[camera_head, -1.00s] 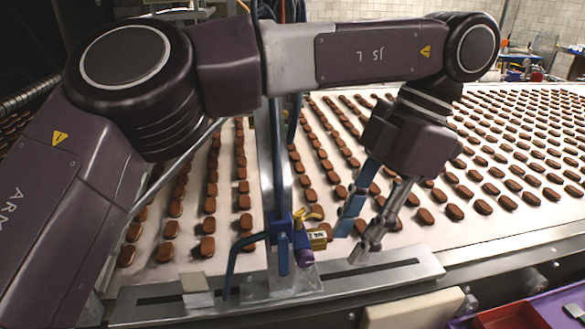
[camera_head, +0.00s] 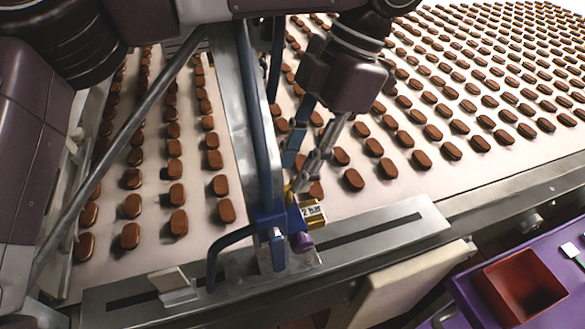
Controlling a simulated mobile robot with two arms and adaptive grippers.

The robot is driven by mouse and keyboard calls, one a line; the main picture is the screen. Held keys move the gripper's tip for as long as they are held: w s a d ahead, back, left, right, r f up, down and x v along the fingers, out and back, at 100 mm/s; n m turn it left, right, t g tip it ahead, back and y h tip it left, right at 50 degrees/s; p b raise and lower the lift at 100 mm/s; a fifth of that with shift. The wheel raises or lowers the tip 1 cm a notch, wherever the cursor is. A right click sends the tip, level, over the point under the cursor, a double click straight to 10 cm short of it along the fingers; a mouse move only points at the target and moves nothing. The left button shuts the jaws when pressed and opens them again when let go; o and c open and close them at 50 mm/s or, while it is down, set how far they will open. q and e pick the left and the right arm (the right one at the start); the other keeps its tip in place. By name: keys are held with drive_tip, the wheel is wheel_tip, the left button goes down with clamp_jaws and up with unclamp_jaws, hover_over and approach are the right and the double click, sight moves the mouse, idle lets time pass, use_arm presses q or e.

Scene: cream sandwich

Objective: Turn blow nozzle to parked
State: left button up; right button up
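The blow nozzle assembly (camera_head: 268,222) is a blue and purple block clamped on an upright post at the belt's near edge. A yellow block labelled "2 bar" (camera_head: 312,213) sits on its right side, with a purple end below it. A yellow part (camera_head: 291,192) shows just above the block. My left gripper (camera_head: 293,172) comes down from above right. Its blue-padded finger and its grey finger are apart, with nothing visible between them. The grey fingertip is close to the yellow part; I cannot tell whether they touch. My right gripper is not in view.
A metal rail (camera_head: 393,222) with a dark slot runs along the front of the white belt, which carries rows of brown biscuits (camera_head: 353,180). A red bin (camera_head: 522,284) lies in a purple tray at lower right.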

use_arm(q)
drive_tip(key=shift+x, duration=0.95)
drive_tip(key=shift+c, duration=0.4)
